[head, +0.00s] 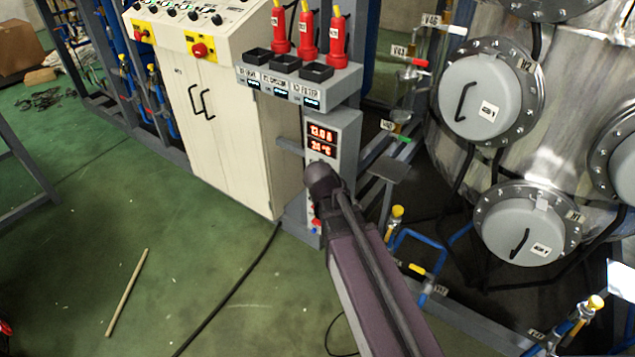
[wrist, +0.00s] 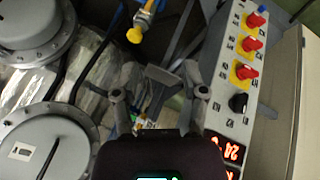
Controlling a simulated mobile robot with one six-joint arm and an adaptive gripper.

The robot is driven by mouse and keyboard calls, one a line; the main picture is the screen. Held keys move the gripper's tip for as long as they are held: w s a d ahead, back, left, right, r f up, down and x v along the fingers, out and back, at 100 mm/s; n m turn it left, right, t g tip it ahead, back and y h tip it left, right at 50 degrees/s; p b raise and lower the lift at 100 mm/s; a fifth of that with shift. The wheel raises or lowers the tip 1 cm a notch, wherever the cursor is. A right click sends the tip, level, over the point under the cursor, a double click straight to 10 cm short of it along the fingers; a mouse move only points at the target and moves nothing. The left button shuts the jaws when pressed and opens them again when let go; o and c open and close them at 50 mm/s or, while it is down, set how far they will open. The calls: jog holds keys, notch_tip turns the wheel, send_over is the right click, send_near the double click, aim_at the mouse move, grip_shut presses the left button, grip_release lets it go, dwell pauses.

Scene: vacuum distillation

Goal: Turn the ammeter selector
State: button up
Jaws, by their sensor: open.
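A narrow grey instrument panel (head: 333,135) stands right of the white cabinet in the head view, with two lit red displays (head: 322,139). In the wrist view the panel face (wrist: 222,105) runs down the right side. A black rotary knob (wrist: 238,103), which looks like the ammeter selector, sits near the red display (wrist: 232,152). My gripper (wrist: 158,84) is open and empty, its fingers left of the knob and apart from it in the picture. In the head view my arm covers the knob and the gripper's fingers.
A steel tank (head: 590,150) and pipes stand right.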

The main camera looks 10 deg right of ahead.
jog(key=w+a+f+m+t+h+b, duration=0.4)
jog(key=w+a+t+b, duration=0.6)
jog(key=b, duration=1)
jog(key=w+a+f+h, duration=0.2)
jog(key=w+a, duration=0.1)
jog(key=a, duration=0.2)
jog(key=shift+w+f+t+b, duration=0.2)
jog(key=shift+w+t+b, duration=0.1)
jog(key=shift+w+b, duration=0.1)
jog(key=shift+w, duration=0.1)
jog(key=x, duration=1.3)
jog(key=shift+w+d+r, duration=0.1)
jog(key=shift+d, duration=0.25)
grip_shut()
